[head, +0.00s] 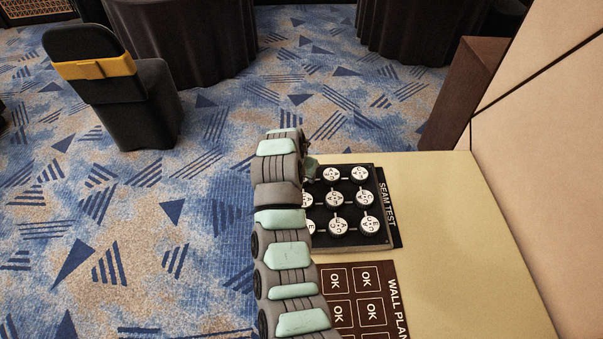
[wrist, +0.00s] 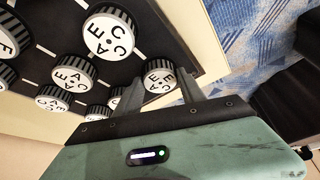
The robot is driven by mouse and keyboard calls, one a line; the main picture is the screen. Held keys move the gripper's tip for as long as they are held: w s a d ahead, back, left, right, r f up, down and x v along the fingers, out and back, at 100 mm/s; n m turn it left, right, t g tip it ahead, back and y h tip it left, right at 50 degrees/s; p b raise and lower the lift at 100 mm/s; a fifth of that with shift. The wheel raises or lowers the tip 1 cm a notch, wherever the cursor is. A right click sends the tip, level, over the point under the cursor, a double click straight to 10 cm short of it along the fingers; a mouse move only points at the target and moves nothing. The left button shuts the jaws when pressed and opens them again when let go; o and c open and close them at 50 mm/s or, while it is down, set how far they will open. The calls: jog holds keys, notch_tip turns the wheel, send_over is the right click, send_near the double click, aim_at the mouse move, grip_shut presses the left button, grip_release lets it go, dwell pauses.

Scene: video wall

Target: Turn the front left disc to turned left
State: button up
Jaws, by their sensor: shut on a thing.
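The SEAM TEST panel (head: 384,242) is a black board with rows of round white-faced, dark-ribbed discs marked with letters. In the wrist view the front left disc (wrist: 159,76) sits at the panel's corner, between the two fingers of my gripper (wrist: 160,88). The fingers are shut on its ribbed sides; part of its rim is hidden. Its letters are partly visible and its exact turn is hard to read. In the head view my gripper (head: 311,168) is at the panel's upper left corner and hides that disc.
Neighbouring discs stand close by, such as one (wrist: 109,34) in the wrist view and one (head: 334,198) in the head view. A WALL PLAN board (head: 366,295) with OK tiles lies beside the panel on the pale desk (head: 455,240). Open carpet lies left of the desk.

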jog(key=shift+r+p, duration=0.15)
jog(key=shift+p, duration=0.2)
